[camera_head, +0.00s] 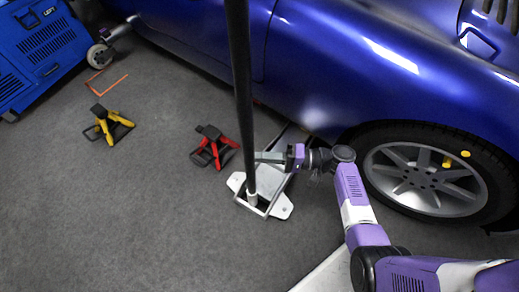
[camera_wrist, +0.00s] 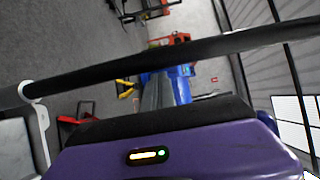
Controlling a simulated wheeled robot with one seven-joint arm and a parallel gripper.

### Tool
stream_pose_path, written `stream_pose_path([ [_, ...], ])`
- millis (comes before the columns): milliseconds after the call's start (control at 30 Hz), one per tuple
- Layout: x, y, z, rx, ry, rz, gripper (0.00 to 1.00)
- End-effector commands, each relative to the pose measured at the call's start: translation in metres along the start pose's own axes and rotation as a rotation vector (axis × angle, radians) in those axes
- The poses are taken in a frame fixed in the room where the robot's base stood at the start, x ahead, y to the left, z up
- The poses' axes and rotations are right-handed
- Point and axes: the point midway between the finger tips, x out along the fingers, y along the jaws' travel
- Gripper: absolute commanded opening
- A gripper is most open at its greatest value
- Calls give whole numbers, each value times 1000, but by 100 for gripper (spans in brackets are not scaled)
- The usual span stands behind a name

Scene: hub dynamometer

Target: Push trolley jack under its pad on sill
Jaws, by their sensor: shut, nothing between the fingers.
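The silver trolley jack (camera_head: 272,182) lies on the grey floor beside the blue car (camera_head: 330,60). Its far end reaches toward the shadow below the car's sill; I cannot make out the pad there. Its long black handle (camera_head: 243,85) stands nearly upright from a pale socket at the near end. In the wrist view the handle (camera_wrist: 215,45) crosses slantwise, and part of the jack (camera_wrist: 18,140) shows at lower left. My gripper (camera_head: 260,157) is shut and empty, above the jack and just right of the handle; I cannot tell if they touch. It also shows in the wrist view (camera_wrist: 165,90).
A red jack stand (camera_head: 214,148) stands left of the jack. A yellow stand (camera_head: 107,125) is farther left, near an orange floor mark (camera_head: 108,82). A blue cabinet (camera_head: 40,55) is at upper left. The car's wheel (camera_head: 425,178) is close right of my wrist.

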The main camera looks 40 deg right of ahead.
Motion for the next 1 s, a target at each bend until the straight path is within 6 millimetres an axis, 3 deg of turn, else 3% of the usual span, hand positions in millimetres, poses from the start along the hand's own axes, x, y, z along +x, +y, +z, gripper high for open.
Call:
stream_pose_path([
  [367,-1,0,2,0,0,0,0],
  [600,-8,-1,26,3,-5,0,0],
  [1000,-6,1,20,-1,-3,0,0],
])
